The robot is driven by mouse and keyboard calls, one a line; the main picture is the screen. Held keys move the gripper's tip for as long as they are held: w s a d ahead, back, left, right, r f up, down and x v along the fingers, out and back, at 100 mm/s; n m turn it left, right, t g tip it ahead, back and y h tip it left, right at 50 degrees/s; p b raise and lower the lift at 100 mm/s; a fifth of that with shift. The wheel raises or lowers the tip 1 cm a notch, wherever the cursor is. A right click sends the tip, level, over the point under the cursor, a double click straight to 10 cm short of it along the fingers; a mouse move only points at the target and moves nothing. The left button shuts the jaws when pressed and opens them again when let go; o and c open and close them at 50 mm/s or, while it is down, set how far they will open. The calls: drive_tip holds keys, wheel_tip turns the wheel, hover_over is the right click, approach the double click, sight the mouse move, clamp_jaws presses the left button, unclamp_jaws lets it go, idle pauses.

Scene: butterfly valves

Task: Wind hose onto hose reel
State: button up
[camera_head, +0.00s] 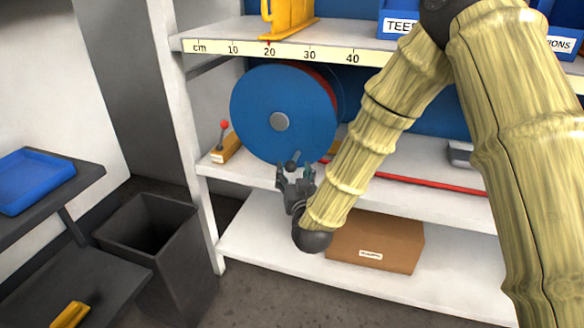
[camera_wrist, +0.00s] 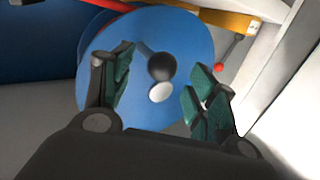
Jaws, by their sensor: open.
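The hose reel (camera_head: 262,90) is a large blue disc with a grey hub (camera_head: 280,121), standing upright on the middle shelf; it also shows in the wrist view (camera_wrist: 190,45). Its dark ball-ended crank handle (camera_head: 292,157) sticks out near the disc's lower edge. The red hose (camera_head: 430,184) runs along the shelf to the right, and red shows behind the disc. My gripper (camera_head: 296,173) is open just in front of and below the handle. In the wrist view, the dark knob (camera_wrist: 161,67) appears between the open fingers (camera_wrist: 158,78), with visible gaps either side.
A yellow block with a red-knobbed lever (camera_head: 226,150) stands left of the reel. A cardboard box (camera_head: 375,242) is on the lower shelf. The ruled upper shelf edge (camera_head: 260,48) is above. A dark bin (camera_head: 165,255) stands at left.

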sight(293, 170)
drive_tip(key=shift+w+a, duration=0.2)
drive_tip(key=shift+w, duration=0.8)
drive_tip(key=shift+w+a, duration=0.15)
drive_tip(key=shift+w, duration=0.8)
clamp_jaws()
